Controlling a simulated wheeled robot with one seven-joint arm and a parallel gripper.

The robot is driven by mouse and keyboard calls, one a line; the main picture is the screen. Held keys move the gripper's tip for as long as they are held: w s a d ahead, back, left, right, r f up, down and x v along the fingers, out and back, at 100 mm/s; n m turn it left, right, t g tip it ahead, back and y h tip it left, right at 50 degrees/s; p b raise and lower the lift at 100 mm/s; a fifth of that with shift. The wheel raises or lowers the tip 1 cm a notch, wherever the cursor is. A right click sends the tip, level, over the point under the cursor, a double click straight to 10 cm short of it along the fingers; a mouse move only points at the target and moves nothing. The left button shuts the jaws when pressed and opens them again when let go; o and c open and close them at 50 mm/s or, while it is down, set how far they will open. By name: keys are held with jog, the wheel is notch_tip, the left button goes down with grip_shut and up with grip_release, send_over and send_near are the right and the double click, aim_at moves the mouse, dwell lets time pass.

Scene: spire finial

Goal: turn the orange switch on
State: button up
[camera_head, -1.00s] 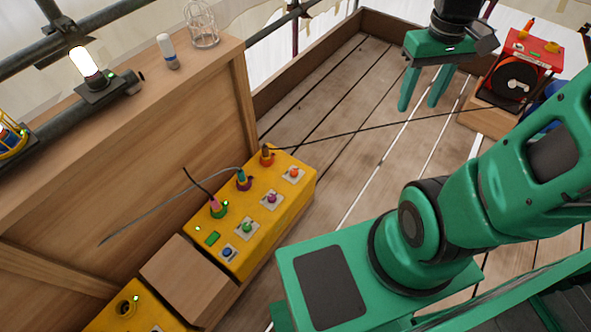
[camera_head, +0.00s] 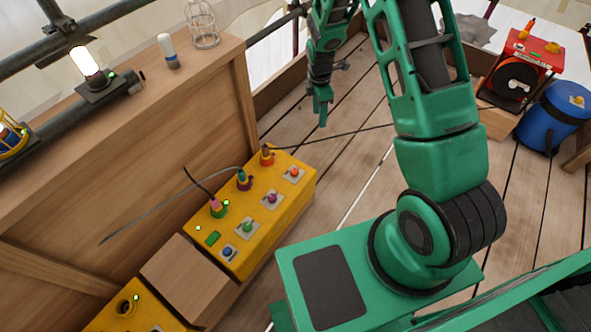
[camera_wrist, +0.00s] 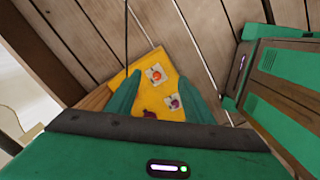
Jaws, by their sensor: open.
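The orange switch (camera_head: 294,172) is a round orange knob on a pale square plate at the far right end of the yellow box. It also shows in the wrist view (camera_wrist: 156,74), between and beyond my fingers. The yellow box (camera_head: 262,230) carries several other switches, including a purple one (camera_head: 272,196), a green one (camera_head: 246,227) and a blue one (camera_head: 228,252). My gripper (camera_head: 321,108) is open and empty, pointing down above the floor beyond the box. In the wrist view its two green fingers (camera_wrist: 160,98) stand apart, touching nothing that I can see.
An orange plug (camera_head: 267,155) with a dark cable stands behind the orange switch; other plugs line the box's back edge. A wooden panel (camera_head: 150,130) rises behind the box. A red reel (camera_head: 522,72) and blue barrel (camera_head: 552,115) stand at the right. The plank floor between is clear.

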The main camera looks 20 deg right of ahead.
jog(key=w+a+f+n, duration=0.1)
jog(key=a+f+n, duration=0.4)
jog(key=f, duration=0.8)
jog(key=n, duration=0.3)
send_over(294, 171)
notch_tip(294, 171, down, 8)
jog(key=f, duration=0.1)
jog(key=shift+y, duration=0.4)
notch_tip(294, 171, down, 10)
jog(key=shift+d+f, duration=0.1)
